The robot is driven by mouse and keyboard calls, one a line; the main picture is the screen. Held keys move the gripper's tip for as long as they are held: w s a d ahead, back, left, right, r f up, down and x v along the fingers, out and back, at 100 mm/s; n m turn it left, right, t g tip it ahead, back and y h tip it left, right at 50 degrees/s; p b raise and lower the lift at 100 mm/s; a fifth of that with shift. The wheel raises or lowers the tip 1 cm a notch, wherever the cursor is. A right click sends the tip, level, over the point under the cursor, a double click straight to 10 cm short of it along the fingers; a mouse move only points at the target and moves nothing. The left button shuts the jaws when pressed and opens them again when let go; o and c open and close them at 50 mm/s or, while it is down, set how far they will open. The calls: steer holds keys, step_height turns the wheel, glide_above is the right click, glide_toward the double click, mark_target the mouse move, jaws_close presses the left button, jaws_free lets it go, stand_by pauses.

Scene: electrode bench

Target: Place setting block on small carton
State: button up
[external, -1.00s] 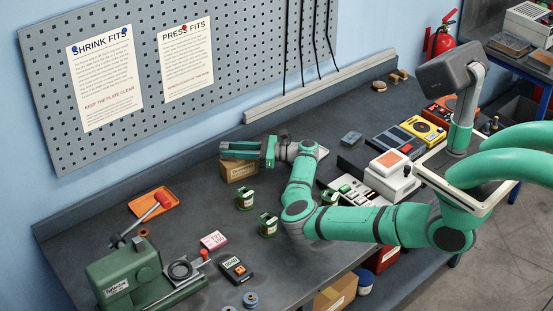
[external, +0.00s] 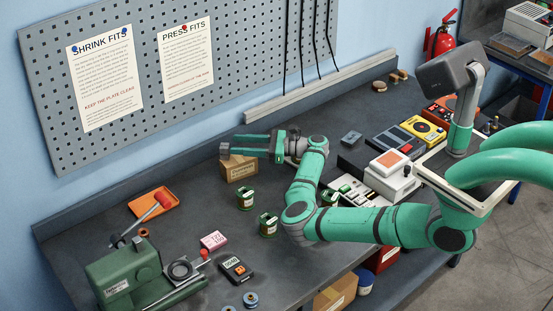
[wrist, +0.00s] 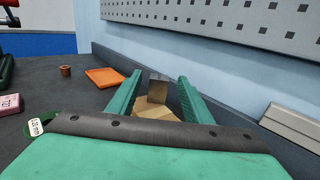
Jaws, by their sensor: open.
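The small carton (external: 240,171) is a brown box on the bench below the pegboard. A small grey block (external: 225,150), which looks like the setting block, stands on the carton's left end. In the wrist view the block (wrist: 158,79) shows upright between and beyond my finger tips, above the tan top of the carton (wrist: 154,113). My gripper (external: 237,144) is open over the carton, its two green fingers spread. The wrist view shows a gap on each side of the block. The block's far side is hidden.
Green-topped spools (external: 245,199) stand in front of the carton. An orange tray (external: 155,203) and a green press (external: 125,277) are to the left. Instruments (external: 394,163) crowd the right. The wall and pegboard (external: 215,60) rise close behind.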

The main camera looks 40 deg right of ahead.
step_height(320, 180, up, 5)
steer(key=shift+f, duration=0.1)
steer(key=shift+a, duration=0.1)
stand_by(0.3)
